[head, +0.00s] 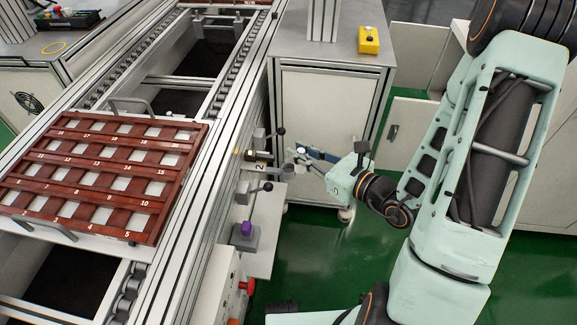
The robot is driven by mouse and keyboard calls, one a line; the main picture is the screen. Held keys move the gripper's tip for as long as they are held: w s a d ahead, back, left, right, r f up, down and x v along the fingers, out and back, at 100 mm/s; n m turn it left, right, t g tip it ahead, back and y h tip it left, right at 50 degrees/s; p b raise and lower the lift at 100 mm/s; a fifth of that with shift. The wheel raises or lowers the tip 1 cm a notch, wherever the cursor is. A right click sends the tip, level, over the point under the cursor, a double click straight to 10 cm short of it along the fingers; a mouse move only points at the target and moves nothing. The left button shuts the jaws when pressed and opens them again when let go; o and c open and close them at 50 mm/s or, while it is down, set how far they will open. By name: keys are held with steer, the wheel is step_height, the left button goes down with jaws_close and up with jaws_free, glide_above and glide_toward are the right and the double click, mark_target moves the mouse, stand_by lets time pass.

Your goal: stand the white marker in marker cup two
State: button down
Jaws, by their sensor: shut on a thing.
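My gripper (304,157) is at the middle of the head view, reaching left from the arm toward the conveyor's side. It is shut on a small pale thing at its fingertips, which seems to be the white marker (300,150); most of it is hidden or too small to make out. Just left of the fingertips is a label reading 2 (260,167), below a dark horizontal cylinder on the conveyor's side. A small grey cup-like part (288,172) is beside this label, close below the fingertips. I cannot tell whether the marker touches it.
A brown numbered tray (100,179) lies on the conveyor at left. A purple piece (247,229) sits on a grey block below the label. A red button (248,286) juts out lower down. A cabinet (330,115) with a yellow box (369,40) stands behind my gripper.

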steer(key=shift+w+a+f+b, duration=0.5)
steer(key=shift+w+f, duration=0.7)
steer(key=shift+f, duration=0.5)
steer(key=shift+w+a+f+b, duration=0.5)
steer(key=shift+w+f, duration=0.65)
steer(key=shift+f, duration=0.5)
steer(key=shift+w+a+f+b, duration=0.35)
steer(key=shift+w+f+b, duration=0.25)
steer(key=shift+w+f, duration=0.85)
steer(key=shift+s+f, duration=0.25)
steer(key=shift+f, duration=0.15)
steer(key=c, duration=1.9)
jaws_free()
